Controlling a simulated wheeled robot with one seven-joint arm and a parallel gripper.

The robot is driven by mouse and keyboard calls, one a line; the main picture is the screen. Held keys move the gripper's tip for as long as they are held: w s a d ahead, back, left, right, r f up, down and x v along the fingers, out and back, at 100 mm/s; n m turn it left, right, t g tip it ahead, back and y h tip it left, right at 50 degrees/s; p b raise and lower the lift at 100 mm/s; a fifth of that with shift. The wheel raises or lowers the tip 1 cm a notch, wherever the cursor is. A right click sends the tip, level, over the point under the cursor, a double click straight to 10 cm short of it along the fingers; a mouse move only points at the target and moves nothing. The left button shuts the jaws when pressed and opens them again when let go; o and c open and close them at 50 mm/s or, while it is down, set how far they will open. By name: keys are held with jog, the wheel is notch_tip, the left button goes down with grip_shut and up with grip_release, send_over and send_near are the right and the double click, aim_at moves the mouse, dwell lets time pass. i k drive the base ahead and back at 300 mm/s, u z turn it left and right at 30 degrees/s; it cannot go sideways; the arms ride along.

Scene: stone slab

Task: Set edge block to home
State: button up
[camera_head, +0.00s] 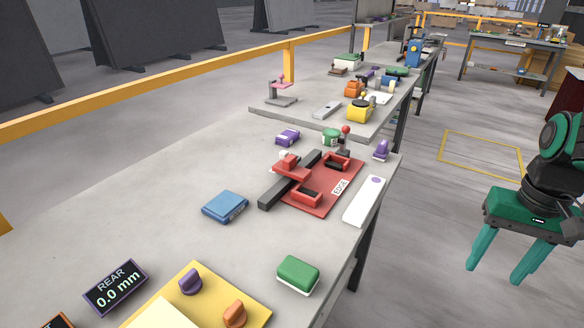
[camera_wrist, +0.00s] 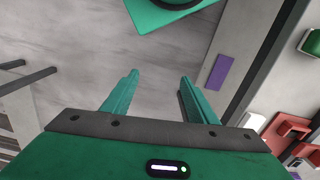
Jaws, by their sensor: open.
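A red fixture plate (camera_head: 325,198) labelled EDGE (camera_head: 340,187) lies on the stone slab. A dark bar (camera_head: 273,194) runs along its left side, with a red block (camera_head: 290,168) over the bar. Two more red pieces with dark recesses and a red-knobbed lever (camera_head: 345,131) are on or by the plate. I cannot tell which part is the edge block, or where home is marked. My gripper (camera_head: 495,275) is open and empty, right of the slab and well apart from the fixture. In the wrist view my gripper (camera_wrist: 159,76) points at the floor; red parts (camera_wrist: 290,130) show at lower right.
A blue box (camera_head: 224,207), a green block (camera_head: 298,273), a white strip (camera_head: 365,200) and purple pieces (camera_head: 287,137) surround the fixture. A display (camera_head: 115,287) reads REAR 0.0 mm. A yellow tray (camera_head: 245,300) is at the front. Bare slab lies at left.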

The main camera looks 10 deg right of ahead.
aim_at(287, 167)
jog(key=k, duration=1)
jog(key=z, duration=0.3)
jog(key=i, duration=1.55)
jog(key=u, duration=0.5)
